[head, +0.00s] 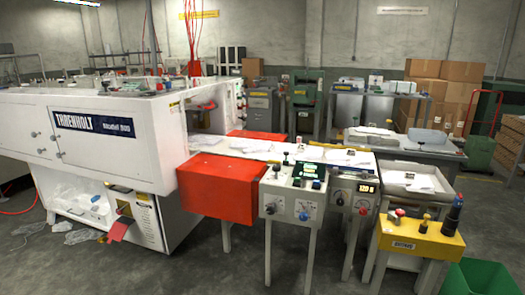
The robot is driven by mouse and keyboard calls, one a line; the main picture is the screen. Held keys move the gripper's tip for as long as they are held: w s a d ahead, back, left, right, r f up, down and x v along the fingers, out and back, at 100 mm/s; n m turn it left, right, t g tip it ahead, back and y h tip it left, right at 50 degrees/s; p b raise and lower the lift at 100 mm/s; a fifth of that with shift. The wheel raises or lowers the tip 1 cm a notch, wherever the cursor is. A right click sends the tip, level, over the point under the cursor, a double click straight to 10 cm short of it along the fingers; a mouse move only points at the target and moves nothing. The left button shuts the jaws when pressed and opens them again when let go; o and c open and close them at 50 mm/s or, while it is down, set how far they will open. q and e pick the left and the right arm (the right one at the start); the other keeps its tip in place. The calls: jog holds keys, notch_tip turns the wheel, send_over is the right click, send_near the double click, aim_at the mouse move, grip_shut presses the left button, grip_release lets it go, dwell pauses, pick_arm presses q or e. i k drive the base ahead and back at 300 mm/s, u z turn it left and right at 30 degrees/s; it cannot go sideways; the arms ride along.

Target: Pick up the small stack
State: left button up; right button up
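Flat white film or paper pieces (345,157) lie on the pale outfeed bed right of the red cover. More white pieces (412,181) lie in a shallow grey metal tray (395,189) at the bed's right end. Which of these is the small stack I cannot tell at this size. Neither of my grippers is in view.
A large white machine (80,125) fills the left, with a red cover (220,184) beside it. Control boxes (300,203) with knobs line the bed's front. Front floor is mostly clear.

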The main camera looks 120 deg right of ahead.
aim_at(352, 159)
jog(key=z, duration=4.35)
